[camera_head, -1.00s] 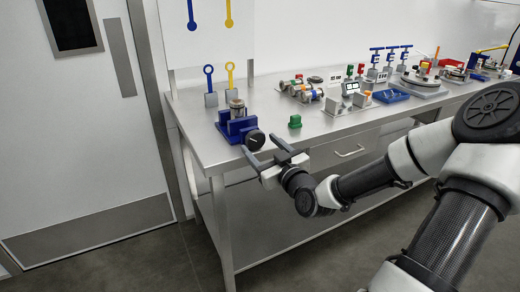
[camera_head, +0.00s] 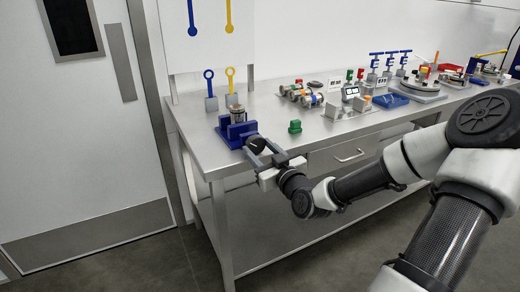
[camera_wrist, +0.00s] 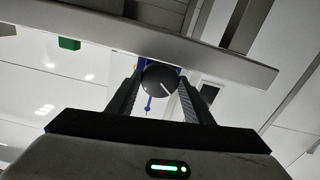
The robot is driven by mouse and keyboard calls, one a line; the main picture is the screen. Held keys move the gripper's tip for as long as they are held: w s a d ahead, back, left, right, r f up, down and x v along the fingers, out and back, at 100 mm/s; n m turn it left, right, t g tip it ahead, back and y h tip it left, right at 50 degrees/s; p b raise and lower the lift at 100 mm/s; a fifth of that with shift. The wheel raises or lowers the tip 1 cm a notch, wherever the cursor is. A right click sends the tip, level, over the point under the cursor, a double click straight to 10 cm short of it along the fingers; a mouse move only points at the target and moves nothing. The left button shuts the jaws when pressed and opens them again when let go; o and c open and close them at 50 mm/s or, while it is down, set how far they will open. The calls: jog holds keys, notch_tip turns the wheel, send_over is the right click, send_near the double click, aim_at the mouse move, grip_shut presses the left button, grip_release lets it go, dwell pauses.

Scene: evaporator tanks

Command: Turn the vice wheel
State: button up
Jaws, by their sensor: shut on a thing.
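The blue vice (camera_head: 236,132) stands at the near left corner of the steel bench, with a small clear cylinder (camera_head: 237,113) upright in it. Its round dark wheel (camera_head: 256,144) faces the front edge of the bench. In the wrist view the wheel (camera_wrist: 159,78) shows a pale line slanting down to the right. My gripper (camera_head: 258,152) is at the wheel, and its two fingers (camera_wrist: 160,88) lie on either side of it. The gripper is shut on the wheel. The vice's body is mostly hidden behind the wheel in the wrist view.
A green block (camera_head: 295,126) sits on the bench right of the vice. Blue and yellow ring-topped pieces (camera_head: 210,88) stand behind it. Valves, a blue tray (camera_head: 391,101) and other gear fill the right. The bench's front edge (camera_wrist: 150,50) runs close to my gripper.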

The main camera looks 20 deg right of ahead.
jog(key=shift+r+m+p, duration=0.1)
jog(key=shift+m+p, duration=0.8)
jog(key=shift+m, duration=0.3)
jog(key=shift+m+p, duration=0.9)
jog(key=shift+m, duration=0.7)
jog(key=o, duration=1)
jog(key=shift+o, duration=0.2)
jog(key=shift+s, duration=0.1)
jog(key=s+p, duration=1)
jog(key=s, duration=0.7)
jog(key=shift+s+d, duration=0.15)
jog(key=shift+d, duration=0.1)
